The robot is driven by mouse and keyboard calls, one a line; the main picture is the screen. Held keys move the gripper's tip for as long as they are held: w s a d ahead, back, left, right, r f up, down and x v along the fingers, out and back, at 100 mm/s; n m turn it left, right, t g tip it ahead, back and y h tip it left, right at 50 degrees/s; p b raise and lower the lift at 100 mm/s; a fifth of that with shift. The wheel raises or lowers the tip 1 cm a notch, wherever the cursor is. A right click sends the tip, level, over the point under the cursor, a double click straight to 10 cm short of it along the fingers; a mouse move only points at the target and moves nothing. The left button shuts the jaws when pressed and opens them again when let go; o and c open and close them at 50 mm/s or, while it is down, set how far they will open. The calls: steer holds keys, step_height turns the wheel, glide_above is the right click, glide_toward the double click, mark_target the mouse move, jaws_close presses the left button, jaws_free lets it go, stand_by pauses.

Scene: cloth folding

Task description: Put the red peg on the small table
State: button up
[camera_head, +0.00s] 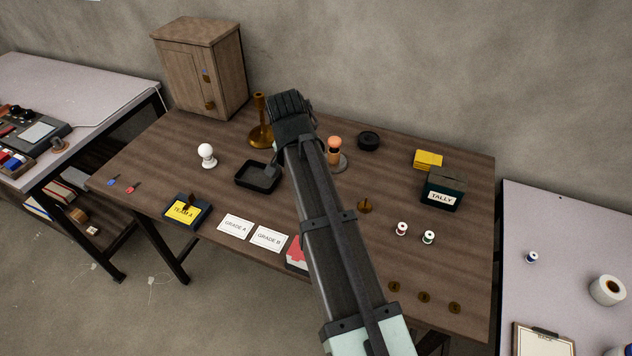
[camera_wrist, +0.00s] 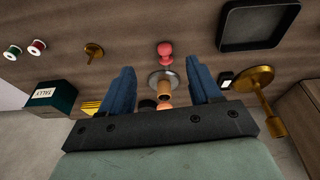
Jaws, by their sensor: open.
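In the wrist view a red, round-headed peg-like piece (camera_wrist: 165,52) lies or stands on the brown table, beyond the fingertips; my arm hides that spot in the head view. My gripper (camera_wrist: 161,66) is open, its two blue fingers apart and nothing held between them. Small red (camera_head: 133,188) and blue (camera_head: 113,181) items lie at the table's left, too small to identify. Which surface is the small table is unclear.
A black tray (camera_head: 243,184), brass candlestick (camera_head: 260,138) and white bulb (camera_head: 207,153) stand left of my arm. A TALLY box (camera_head: 443,194) and thread spools (camera_head: 402,229) are right. Pale tables flank the brown table (camera_head: 185,137), left (camera_head: 100,78) and right (camera_head: 550,220).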

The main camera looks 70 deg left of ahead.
steer(key=shift+t+y, duration=0.5)
steer(key=shift+y, duration=0.2)
steer(key=x, duration=0.4)
steer(key=w+a+x, duration=0.1)
steer(key=x, duration=0.9)
steer(key=shift+w+a+r, duration=0.15)
steer(key=shift+a+r, duration=0.05)
steer(key=shift+r, duration=0.25)
steer(key=shift+m, duration=0.3)
jaws_close()
steer(key=shift+r, duration=0.15)
